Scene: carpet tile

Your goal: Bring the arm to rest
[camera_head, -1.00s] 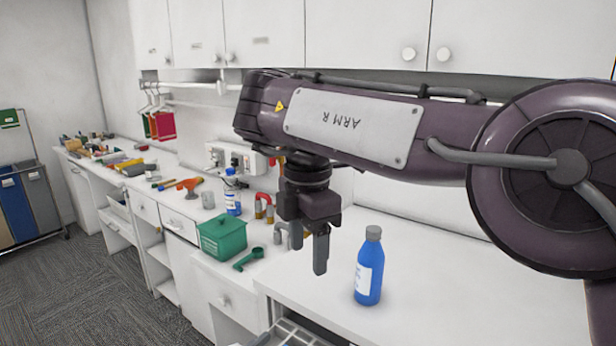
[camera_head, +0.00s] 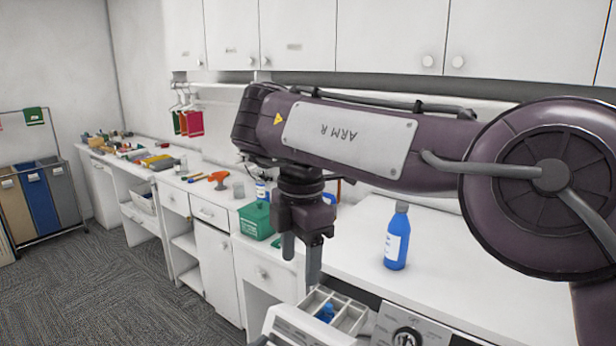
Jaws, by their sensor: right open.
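My right arm (camera_head: 345,137), marked "ARM R", reaches in from the right across the counter. My right gripper (camera_head: 300,262) points down with its two fingers apart and nothing between them. It hangs in front of the counter's front edge, above and behind an open compartment drawer. My left gripper is not in view.
A blue bottle (camera_head: 397,237) stands upright on the white counter (camera_head: 470,270), right of the gripper. A green box (camera_head: 254,221) is partly behind the gripper. The open drawer (camera_head: 345,316) holds something blue. Sorting bins (camera_head: 40,200) stand left; carpet floor is clear.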

